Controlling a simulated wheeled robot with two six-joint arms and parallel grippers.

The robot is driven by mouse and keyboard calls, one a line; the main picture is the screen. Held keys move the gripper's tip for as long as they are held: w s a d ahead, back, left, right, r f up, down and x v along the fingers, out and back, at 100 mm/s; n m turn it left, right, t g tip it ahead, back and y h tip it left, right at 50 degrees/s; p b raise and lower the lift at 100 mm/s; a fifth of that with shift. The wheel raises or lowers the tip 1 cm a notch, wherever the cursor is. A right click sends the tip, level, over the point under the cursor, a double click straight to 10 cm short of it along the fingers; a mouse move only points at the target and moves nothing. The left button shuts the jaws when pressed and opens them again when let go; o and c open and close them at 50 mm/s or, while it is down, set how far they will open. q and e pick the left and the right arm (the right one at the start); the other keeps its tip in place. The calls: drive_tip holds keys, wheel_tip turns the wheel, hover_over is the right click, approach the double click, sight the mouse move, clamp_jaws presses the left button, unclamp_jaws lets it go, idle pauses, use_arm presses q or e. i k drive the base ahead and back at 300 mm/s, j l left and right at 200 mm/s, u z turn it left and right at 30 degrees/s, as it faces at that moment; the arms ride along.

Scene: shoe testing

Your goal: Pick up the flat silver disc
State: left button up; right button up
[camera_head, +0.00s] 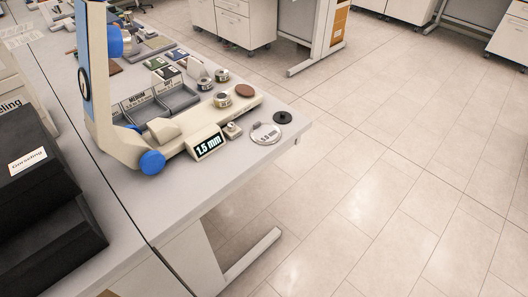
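The flat silver disc (266,133) lies flat on the grey table near its right edge. It has dark lettering on its top face that is too small to read surely. It sits apart from the black disc behind it and to the right of the small metal knob-like piece. Nothing covers it. Neither of my grippers shows in the head view.
A cream device with a "1.5 mm" display (208,146) stands left of the disc. A cream and blue upright (98,90) rises further left. A black disc (283,117), a brown disc (244,91) and metal cylinders (222,100) are close by. Black boxes (40,180) stand front left.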

sight(262, 134)
drive_tip(key=k+u, duration=0.15)
drive_tip(key=u, duration=1.25)
drive_tip(key=l+u, duration=1.35)
drive_tip(key=k, duration=0.05)
